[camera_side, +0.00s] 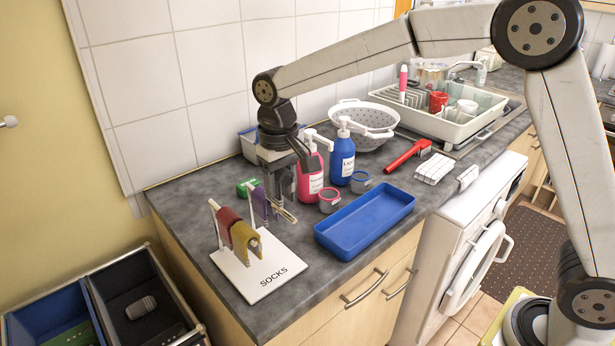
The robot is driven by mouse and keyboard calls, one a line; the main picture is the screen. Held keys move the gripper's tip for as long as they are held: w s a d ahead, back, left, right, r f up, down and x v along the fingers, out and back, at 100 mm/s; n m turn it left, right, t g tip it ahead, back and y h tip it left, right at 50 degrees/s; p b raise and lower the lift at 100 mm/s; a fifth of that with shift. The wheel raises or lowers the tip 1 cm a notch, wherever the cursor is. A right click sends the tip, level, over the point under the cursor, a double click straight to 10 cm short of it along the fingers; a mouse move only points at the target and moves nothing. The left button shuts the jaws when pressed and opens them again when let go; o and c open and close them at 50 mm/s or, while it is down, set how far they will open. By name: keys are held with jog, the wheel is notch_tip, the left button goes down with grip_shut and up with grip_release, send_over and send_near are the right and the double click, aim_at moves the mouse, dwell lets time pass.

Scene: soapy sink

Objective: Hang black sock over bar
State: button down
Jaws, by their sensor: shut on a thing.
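My gripper (283,192) is low over the back of the white sock rack (262,280), whose base reads SOCKS. It is shut on dark cloth, which looks like the black sock (287,203); the cloth blends with the dark fingers, so its outline is hard to make out. A red sock (229,224) and a yellow sock (245,243) hang side by side over a bar at the left of the rack. A purple sock (262,205) hangs just left of my gripper. I cannot tell whether the dark cloth touches a bar.
An empty blue tray (365,220) lies right of the rack. Pink (310,178) and blue (342,158) pump bottles stand close behind my gripper, with small cups beside them. A colander (362,122) and dish rack (440,122) stand farther back. Bins (125,310) are at lower left.

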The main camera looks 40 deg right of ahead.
aim_at(282, 213)
jog(key=shift+f, duration=3.9)
jog(key=shift+c, duration=0.5)
grip_release()
jog(key=shift+r, duration=0.15)
jog(key=shift+r, duration=3.75)
